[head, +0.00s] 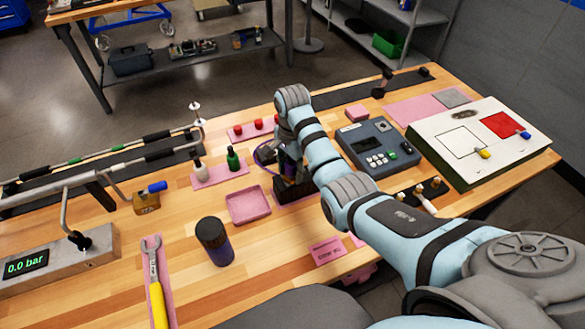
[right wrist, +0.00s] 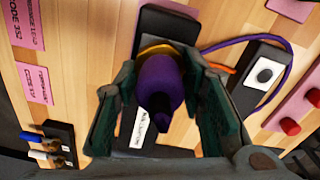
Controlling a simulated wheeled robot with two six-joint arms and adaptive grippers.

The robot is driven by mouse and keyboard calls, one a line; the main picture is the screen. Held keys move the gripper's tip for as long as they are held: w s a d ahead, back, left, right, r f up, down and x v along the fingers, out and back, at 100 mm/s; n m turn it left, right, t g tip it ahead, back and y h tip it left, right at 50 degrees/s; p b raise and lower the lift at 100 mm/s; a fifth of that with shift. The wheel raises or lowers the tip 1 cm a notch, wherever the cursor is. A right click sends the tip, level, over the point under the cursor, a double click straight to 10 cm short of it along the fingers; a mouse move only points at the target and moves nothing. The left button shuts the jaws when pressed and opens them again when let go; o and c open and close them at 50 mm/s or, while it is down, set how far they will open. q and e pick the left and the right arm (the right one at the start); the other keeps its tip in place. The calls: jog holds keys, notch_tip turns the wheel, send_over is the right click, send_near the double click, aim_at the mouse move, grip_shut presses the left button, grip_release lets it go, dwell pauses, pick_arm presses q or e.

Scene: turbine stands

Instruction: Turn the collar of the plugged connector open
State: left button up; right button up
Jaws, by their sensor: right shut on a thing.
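In the right wrist view a purple connector (right wrist: 168,82) with a dark end stands between the fingers of my right gripper (right wrist: 160,90). An orange-yellow ring (right wrist: 155,49) shows at its base, against a black block (right wrist: 165,22). The right gripper is shut on the connector's purple body. Whether that part is the collar, and how far it is turned, I cannot tell. In the head view my right gripper (head: 287,168) points down at the dark block (head: 292,190), and my arm hides most of the connector. My left gripper is not in view.
In the head view a grey meter (head: 380,145) stands right of the arm. Left are a pink tray (head: 248,205), a dark cylinder (head: 214,242) and a green bottle (head: 233,160).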

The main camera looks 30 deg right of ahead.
jog(key=shift+n, duration=0.3)
jog(key=n, duration=0.3)
jog(key=shift+w+n, duration=0.1)
jog(key=shift+n, duration=0.2)
jog(key=n, duration=0.4)
jog(key=shift+w+a+n, duration=0.1)
jog(key=shift+n, duration=0.2)
jog(key=n, duration=0.4)
jog(key=shift+a, duration=0.1)
jog(key=shift+n, duration=2.5)
jog(key=o, duration=1.2)
jog(key=shift+a, duration=0.1)
jog(key=shift+c, duration=0.2)
